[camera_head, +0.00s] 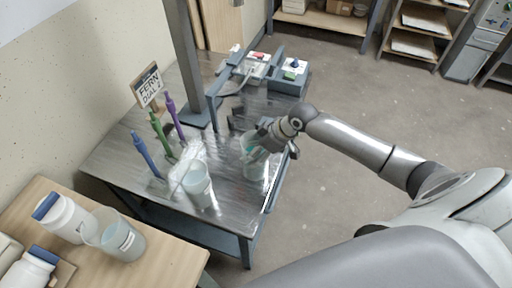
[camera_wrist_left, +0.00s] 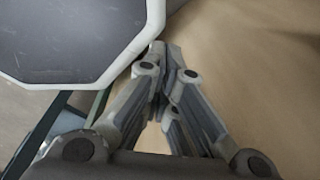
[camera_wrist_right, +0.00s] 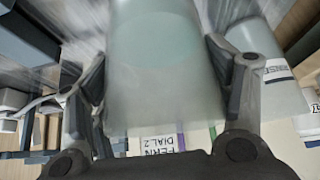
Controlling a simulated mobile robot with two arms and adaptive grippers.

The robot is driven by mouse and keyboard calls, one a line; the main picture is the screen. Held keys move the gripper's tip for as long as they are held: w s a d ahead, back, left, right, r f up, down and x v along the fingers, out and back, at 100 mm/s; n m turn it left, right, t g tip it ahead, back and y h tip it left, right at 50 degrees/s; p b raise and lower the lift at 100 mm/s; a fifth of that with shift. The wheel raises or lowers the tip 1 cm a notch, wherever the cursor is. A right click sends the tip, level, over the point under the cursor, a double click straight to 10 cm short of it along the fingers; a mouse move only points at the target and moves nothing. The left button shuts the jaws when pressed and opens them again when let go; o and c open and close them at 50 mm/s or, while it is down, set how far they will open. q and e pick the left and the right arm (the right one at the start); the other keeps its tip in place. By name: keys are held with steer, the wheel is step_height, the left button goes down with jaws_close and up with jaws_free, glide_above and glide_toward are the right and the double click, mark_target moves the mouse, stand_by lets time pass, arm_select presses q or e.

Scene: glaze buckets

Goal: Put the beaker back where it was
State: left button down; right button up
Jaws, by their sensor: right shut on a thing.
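My right gripper (camera_head: 262,145) is shut on a translucent beaker (camera_head: 254,167) over the right side of the metal table. In the right wrist view the beaker (camera_wrist_right: 155,65) fills the space between the two fingers, with a pale green round patch inside. In the head view it looks roughly upright; I cannot tell whether its base touches the table. Another translucent cup (camera_head: 198,186) with pale contents stands apart to its left. My left gripper (camera_wrist_left: 163,58) shows only in its wrist view, with its fingers together and nothing visible between them.
On the metal table (camera_head: 115,155) stand blue (camera_head: 145,152), green (camera_head: 158,130) and purple (camera_head: 173,115) tools, a "FERN DIAL 2" sign (camera_head: 148,87) and a grey post. A wooden table (camera_head: 165,265) at lower left holds a clear bucket (camera_head: 122,240) and white blue-capped bottles (camera_head: 62,215).

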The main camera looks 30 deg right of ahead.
steer(key=shift+f, duration=0.1)
steer(key=o, duration=2)
steer(key=shift+o, duration=0.2)
steer(key=v, duration=1.2)
steer(key=shift+b, duration=0.35)
